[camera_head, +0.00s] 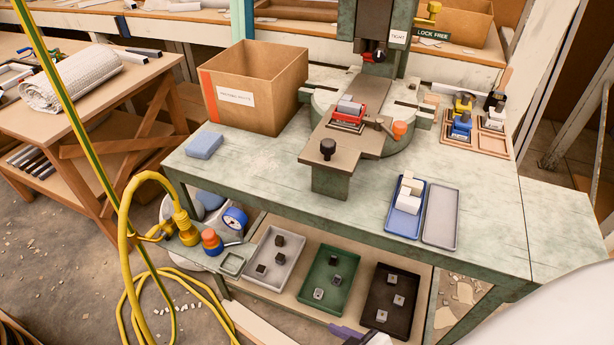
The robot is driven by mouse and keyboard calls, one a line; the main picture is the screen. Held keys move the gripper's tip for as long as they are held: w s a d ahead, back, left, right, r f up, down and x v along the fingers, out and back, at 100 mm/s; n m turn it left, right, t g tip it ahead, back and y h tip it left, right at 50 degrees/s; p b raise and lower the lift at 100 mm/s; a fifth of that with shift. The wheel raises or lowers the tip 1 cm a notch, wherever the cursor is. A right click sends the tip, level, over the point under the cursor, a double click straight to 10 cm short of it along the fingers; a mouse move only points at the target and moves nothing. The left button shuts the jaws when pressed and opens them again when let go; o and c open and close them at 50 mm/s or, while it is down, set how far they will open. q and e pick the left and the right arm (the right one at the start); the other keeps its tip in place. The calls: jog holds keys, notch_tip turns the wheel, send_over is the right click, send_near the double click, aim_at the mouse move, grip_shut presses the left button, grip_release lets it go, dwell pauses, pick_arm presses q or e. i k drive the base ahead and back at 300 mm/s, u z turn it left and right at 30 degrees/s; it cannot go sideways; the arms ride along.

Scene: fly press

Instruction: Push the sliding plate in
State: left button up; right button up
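The sliding plate (363,142) is a brown-grey slab on the fly press (374,40). It sticks out toward the front of the bench, clear of the press head. A black knob (328,148) stands at its front end. A red fixture (348,117) holding grey pieces sits on the plate, in front of the red-tipped ram (374,57). A lever with an orange knob (399,130) lies at the plate's right side. Neither of my grippers is recognisable in view. A white rounded shape at the lower right looks like part of my arm.
A cardboard box (255,92) stands left of the press, with a blue sponge (205,145) before it. Blue (405,222) and grey (441,215) trays lie at front right. Several small trays sit on the lower shelf. A yellow hose (124,235) hangs at left. The bench front centre-left is clear.

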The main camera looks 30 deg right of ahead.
aim_at(331, 148)
jog(key=z, duration=1.2)
jog(key=k, duration=0.8)
jog(key=u, duration=1.2)
